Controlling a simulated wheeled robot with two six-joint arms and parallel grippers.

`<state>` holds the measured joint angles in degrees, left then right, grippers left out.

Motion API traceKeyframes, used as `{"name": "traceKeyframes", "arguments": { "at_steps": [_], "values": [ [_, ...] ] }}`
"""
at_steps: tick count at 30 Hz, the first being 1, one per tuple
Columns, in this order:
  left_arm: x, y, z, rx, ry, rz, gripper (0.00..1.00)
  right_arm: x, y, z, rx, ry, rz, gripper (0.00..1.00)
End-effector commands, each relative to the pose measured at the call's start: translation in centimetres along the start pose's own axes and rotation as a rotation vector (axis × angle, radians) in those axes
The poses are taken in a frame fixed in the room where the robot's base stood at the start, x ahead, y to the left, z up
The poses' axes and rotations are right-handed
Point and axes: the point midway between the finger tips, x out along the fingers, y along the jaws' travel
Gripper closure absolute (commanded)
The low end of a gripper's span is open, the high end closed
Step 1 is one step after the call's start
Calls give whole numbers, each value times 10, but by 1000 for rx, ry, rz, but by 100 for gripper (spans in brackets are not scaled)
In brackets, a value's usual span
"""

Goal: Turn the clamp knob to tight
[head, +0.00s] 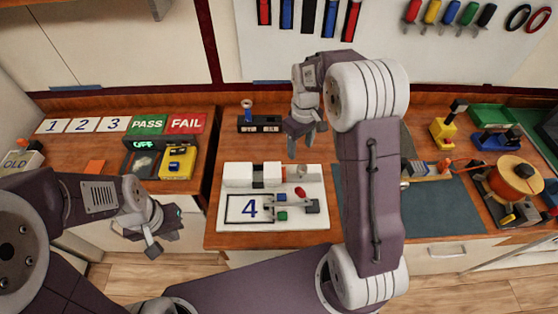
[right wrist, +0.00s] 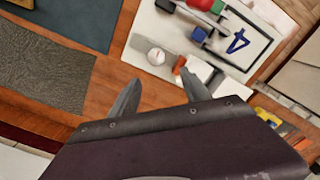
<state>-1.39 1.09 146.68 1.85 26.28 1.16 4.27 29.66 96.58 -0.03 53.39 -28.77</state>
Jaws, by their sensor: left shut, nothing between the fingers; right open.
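A white board (head: 230,212) marked with a blue 4 lies on the wooden bench and also shows in the right wrist view (right wrist: 228,62). A small round pale knob (right wrist: 156,56), with a small mark on its face, sits at the board's edge and looks like the clamp knob. I cannot read its setting. My right gripper (head: 305,132) is open above the back of the board. In the right wrist view its fingers (right wrist: 161,80) are apart, with the knob just beyond their tips and nothing between them. My left gripper (head: 162,233) is shut and empty, left of the board.
White blocks (head: 238,174) stand along the board's back, and a red knob (head: 300,192) and green block (head: 282,216) sit on it. A small black stand (head: 260,125) is behind. A dark mat (head: 440,210) lies right.

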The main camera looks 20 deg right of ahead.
Motion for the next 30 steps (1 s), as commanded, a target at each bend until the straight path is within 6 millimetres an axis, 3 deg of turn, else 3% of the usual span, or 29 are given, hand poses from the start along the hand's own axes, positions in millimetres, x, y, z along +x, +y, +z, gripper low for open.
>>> {"name": "traceKeyframes", "arguments": {
  "at_steps": [7,15,19,29,30],
  "values": [
    [-2,0,0,1,0,0,100,14,1,3,8,-10,-5,45],
    [-9,0,-1,0,0,0,100,68,0,4,8,-11,-6,45],
    [-11,0,-1,0,0,0,100,86,0,4,8,-8,-5,45],
    [-11,0,-1,0,0,0,100,94,1,3,8,-5,-3,45],
    [-11,0,-1,0,0,0,100,94,1,3,8,-5,-3,53]
  ]
}}
